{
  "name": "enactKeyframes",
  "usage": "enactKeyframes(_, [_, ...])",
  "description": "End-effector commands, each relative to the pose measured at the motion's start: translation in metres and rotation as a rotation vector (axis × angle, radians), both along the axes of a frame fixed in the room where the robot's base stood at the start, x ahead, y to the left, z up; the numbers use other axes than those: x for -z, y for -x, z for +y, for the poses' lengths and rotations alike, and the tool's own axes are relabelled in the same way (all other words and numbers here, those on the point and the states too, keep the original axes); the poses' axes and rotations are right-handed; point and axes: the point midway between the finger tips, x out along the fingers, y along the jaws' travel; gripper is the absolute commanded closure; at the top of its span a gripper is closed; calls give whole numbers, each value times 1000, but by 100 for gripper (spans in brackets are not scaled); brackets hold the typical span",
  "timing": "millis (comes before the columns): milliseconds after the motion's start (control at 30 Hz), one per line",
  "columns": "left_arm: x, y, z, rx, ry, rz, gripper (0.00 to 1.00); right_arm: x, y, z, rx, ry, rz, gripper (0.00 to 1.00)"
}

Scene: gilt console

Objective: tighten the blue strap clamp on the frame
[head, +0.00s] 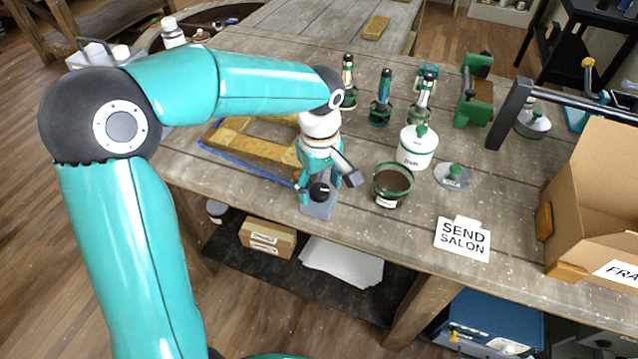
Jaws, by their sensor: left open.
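The wooden frame (233,143) lies flat on the bench, left of the middle. A blue strap (246,170) runs along its near edge and left corner. A grey block with a dark round knob (319,192) sits by the frame's near right corner; it looks like the strap's clamp. My left gripper (329,180) points down just over this block, with its fingers apart. I cannot tell whether a finger touches the knob. My left arm and gripper hide the frame's right side and the strap there. My right gripper is not in view.
Right of the gripper stand an open pot (392,186), a white lidded jar (417,147) and a loose lid (453,177). A "SEND SALON" card (462,239) lies near the front edge. A cardboard box (592,200) fills the right. Several green-handled tools stand behind.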

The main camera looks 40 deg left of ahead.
Motion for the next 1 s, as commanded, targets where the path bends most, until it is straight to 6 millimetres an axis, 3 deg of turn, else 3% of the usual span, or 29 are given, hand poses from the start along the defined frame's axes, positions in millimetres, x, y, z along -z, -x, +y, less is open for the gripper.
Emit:
enactKeyframes(233, [1, 0, 0, 0, 0, 0, 33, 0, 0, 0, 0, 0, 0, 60])
enactKeyframes(600, [0, 0, 0, 0, 0, 0, 93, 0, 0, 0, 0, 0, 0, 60])
enactKeyframes(1000, [0, 0, 0, 60, 1, -2, 93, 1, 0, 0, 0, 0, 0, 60])
